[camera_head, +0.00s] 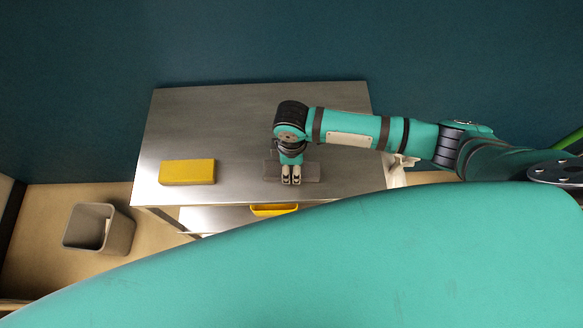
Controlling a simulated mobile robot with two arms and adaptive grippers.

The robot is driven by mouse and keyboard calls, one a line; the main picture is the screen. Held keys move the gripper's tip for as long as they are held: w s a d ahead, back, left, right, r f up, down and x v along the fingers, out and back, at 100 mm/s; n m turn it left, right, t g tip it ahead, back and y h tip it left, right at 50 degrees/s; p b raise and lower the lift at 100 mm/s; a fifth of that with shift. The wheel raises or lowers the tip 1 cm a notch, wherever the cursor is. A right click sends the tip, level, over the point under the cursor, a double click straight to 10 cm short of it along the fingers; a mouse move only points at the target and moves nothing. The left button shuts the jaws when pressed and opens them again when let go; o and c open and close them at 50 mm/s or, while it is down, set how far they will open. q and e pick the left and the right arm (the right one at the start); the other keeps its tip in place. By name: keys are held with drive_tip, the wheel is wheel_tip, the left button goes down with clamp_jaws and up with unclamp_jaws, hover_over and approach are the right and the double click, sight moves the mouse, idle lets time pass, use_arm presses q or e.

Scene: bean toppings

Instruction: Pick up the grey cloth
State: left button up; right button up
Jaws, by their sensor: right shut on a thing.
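The grey cloth (309,171) lies as a flat grey strip on the metal table (215,115), near its front edge. My right gripper (291,181) points down over the middle of the cloth and is shut on it. The gripper and wrist hide the cloth's middle part. Whether the cloth is lifted off the table top cannot be told from this view. My left gripper is not in view.
A yellow block (187,172) lies on the table's left part. A yellow container (273,210) is on the lower shelf. A grey bin (100,229) stands on the floor at left. A white item (405,161) hangs at the table's right edge. The table's back left is clear.

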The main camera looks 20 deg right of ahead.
sight(291, 167)
drive_tip(key=shift+r, duration=0.1)
drive_tip(key=shift+r, duration=0.4)
wheel_tip(291, 167, up, 2)
drive_tip(key=shift+w+r+b, duration=0.1)
drive_tip(key=shift+b, duration=0.5)
drive_tip(key=s+a+r+b, duration=0.1)
drive_tip(key=s+a, duration=0.2)
drive_tip(key=s, duration=0.4)
drive_tip(key=s+a+b, duration=0.2)
drive_tip(key=s+a, duration=0.2)
drive_tip(key=s, duration=0.3)
drive_tip(key=shift+s+a+r, duration=0.15)
drive_tip(key=shift+a+r, duration=0.1)
drive_tip(key=shift+r, duration=0.15)
